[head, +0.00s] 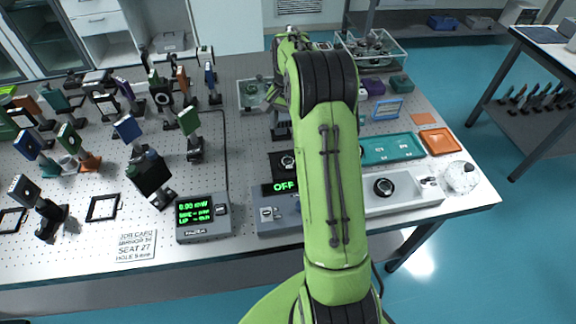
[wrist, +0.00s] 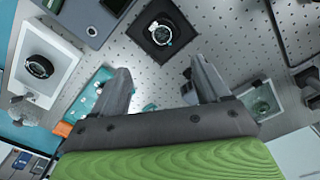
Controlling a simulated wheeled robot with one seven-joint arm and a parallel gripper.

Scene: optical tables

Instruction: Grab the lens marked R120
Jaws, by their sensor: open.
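No marking R120 is readable in either view. A round lens-like piece in a dark ring (wrist: 161,31) sits on a black square pad, which also shows in the head view (head: 276,172). Another dark-ringed round piece (wrist: 39,66) sits on a white tray, left in the wrist view; it also shows in the head view (head: 384,187). A clear round piece (wrist: 262,104) lies in a shallow tray right of my fingers. My gripper (wrist: 160,70) is open and empty above the table, its fingers apart and pointing toward the black pad. In the head view my arm hides most of it.
Several posts with mounted optics (head: 160,95) crowd the left of the perforated table (head: 250,70). A power meter (head: 203,217) and a box reading OFF (head: 278,212) stand at the front. A teal tray (head: 391,149) and an orange tray (head: 439,141) lie at right.

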